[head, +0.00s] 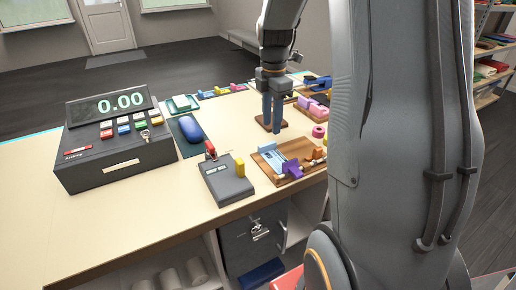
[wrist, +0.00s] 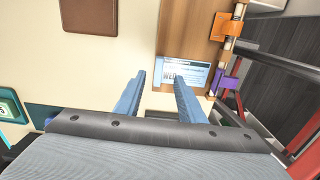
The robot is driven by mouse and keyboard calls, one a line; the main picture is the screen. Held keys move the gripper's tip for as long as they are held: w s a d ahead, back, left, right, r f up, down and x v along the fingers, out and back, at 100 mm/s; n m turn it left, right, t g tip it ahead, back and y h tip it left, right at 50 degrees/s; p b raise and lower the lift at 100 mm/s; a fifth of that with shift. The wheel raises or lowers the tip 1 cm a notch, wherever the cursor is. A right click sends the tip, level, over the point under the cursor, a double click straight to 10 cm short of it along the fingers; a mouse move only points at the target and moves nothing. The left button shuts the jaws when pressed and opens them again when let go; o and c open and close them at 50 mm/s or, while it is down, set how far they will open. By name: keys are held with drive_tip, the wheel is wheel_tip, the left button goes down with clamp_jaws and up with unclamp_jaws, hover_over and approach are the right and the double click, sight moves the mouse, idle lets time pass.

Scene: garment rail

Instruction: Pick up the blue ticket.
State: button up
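The blue ticket (head: 271,158) is a pale blue card with printing, lying on the left part of a wooden tray (head: 296,148) near the counter's front edge. In the wrist view the ticket (wrist: 184,70) shows beyond the fingertips, mostly ahead of the right finger, which covers part of its lower edge. My gripper (head: 272,131) points down over the counter behind the tray, near a brown square pad (head: 262,121). In the wrist view my gripper (wrist: 159,80) has its blue fingers apart with nothing between them. It appears apart from the ticket.
A grey card terminal (head: 226,180) with a yellow block stands left of the tray. A cash register (head: 115,150) is further left. The counter's front left is clear.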

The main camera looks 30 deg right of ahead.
sight(269, 144)
drive_tip(key=shift+a+f+p, duration=0.2)
drive_tip(key=shift+f+p, duration=0.15)
drive_tip(key=shift+f, duration=0.55)
drive_tip(key=shift+a+f+p, duration=0.15)
drive_tip(key=shift+f+p, duration=0.15)
drive_tip(key=shift+f, duration=0.6)
drive_tip(key=shift+f+p, duration=0.8)
drive_tip(key=shift+f, duration=1.3)
clamp_jaws()
